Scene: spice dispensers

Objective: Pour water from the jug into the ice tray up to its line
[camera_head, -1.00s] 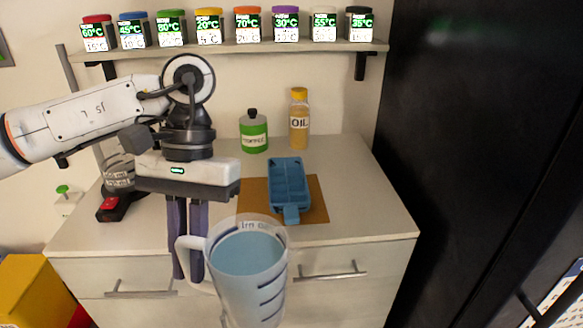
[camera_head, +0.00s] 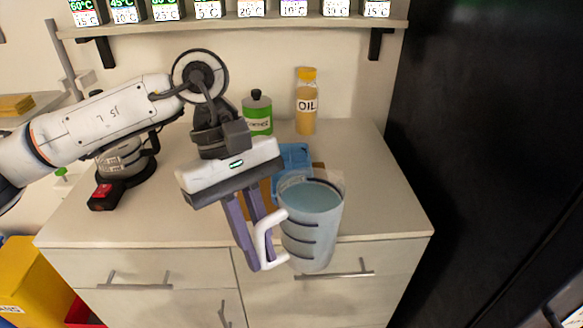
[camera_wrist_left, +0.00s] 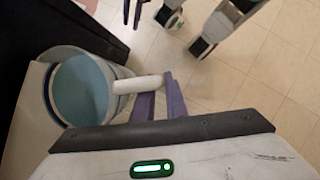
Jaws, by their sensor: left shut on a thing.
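My left gripper (camera_head: 262,238) is shut on the white handle of the clear jug (camera_head: 312,232). The jug holds bluish water, has dark level marks on its side and is held slightly tilted in front of the counter's front edge. In the left wrist view the jug (camera_wrist_left: 84,92) is at the left, its handle between the purple fingers. The blue ice tray (camera_head: 292,157) lies on the counter behind the jug, partly hidden by the jug and gripper. Its line and inside cannot be made out. My right gripper does not show in the head view.
A green-labelled bottle (camera_head: 258,114) and an oil bottle (camera_head: 306,104) stand behind the tray. A shelf (camera_head: 230,26) with several spice jars runs above. A dark tall panel (camera_head: 480,130) is at the right. The counter's right part is clear.

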